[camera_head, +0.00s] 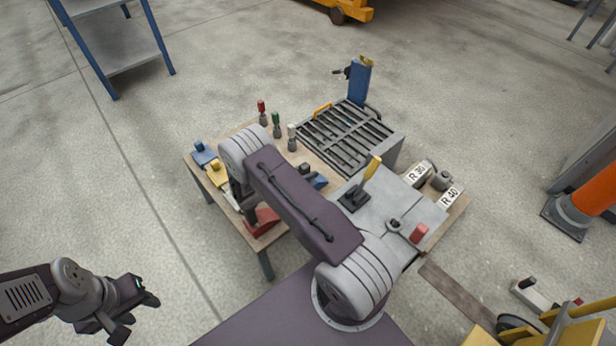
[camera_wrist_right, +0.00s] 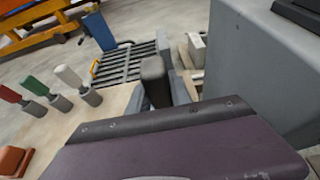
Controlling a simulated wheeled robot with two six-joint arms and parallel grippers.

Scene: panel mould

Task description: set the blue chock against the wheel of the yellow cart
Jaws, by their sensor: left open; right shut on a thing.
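A blue chock (camera_head: 205,153) with a knob on top sits at the left end of the table, beside a yellow chock (camera_head: 217,173). Another blue piece (camera_head: 318,182) shows past my right arm; I cannot tell what it is. A red chock (camera_head: 263,222) lies at the front edge and shows at the left of the right wrist view (camera_wrist_right: 12,160). My left gripper (camera_head: 138,314) is open and empty over the floor. A yellow cart (camera_head: 340,12) with a dark wheel stands at the top.
Red, green and white handled tools (camera_head: 276,124) stand behind the arm. A slatted rack (camera_head: 347,135), a yellow lever (camera_head: 372,168) and labelled blocks (camera_head: 418,173) fill the table's right. Another yellow wheeled frame (camera_head: 560,325) is at bottom right.

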